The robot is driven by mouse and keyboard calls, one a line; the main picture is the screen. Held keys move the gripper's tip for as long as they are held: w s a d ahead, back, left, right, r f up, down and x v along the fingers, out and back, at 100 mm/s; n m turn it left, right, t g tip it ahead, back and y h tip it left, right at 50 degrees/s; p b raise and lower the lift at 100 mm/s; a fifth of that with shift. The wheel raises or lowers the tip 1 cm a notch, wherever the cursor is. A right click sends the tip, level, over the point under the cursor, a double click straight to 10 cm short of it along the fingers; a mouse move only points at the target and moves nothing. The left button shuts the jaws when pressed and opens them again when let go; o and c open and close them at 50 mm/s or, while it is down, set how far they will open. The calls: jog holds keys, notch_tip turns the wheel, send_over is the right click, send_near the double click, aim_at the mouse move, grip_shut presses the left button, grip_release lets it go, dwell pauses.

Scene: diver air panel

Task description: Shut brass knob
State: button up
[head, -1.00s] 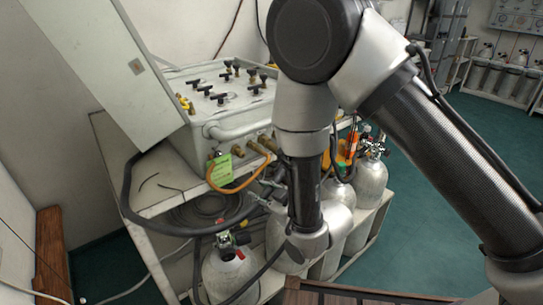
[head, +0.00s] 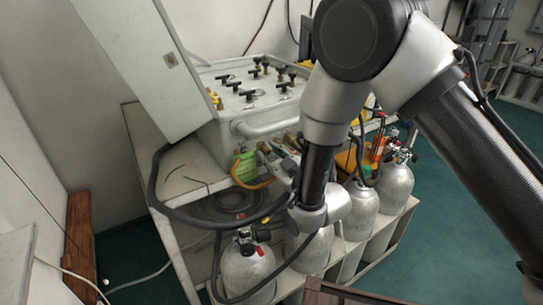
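The white air panel box (head: 235,130) sits on the shelf top. Its upper face carries black T-handles (head: 249,95) and several small knobs with brass-coloured stems (head: 281,72) along the far edge. Brass fittings (head: 264,149) stick out of its front face, near a green tag (head: 245,168). I cannot tell which piece is the brass knob of the task. My gripper (head: 284,168) is small and partly hidden by my arm, in front of the box's lower front near the brass fittings. I cannot see whether its fingers are open or touch anything.
Silver cylinders (head: 247,272) stand on the lower shelf, with more at the right (head: 397,182). A black hose (head: 160,190) loops over the shelf's left end. A tilted white cabinet door (head: 140,60) stands at the left. Green floor (head: 450,210) is clear at the right.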

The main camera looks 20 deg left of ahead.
jog(key=shift+c, duration=0.3)
grip_shut()
jog(key=shift+m, duration=0.4)
jog(key=m, duration=1.3)
jog(key=shift+m, duration=0.3)
jog(key=shift+o, duration=0.3)
grip_release()
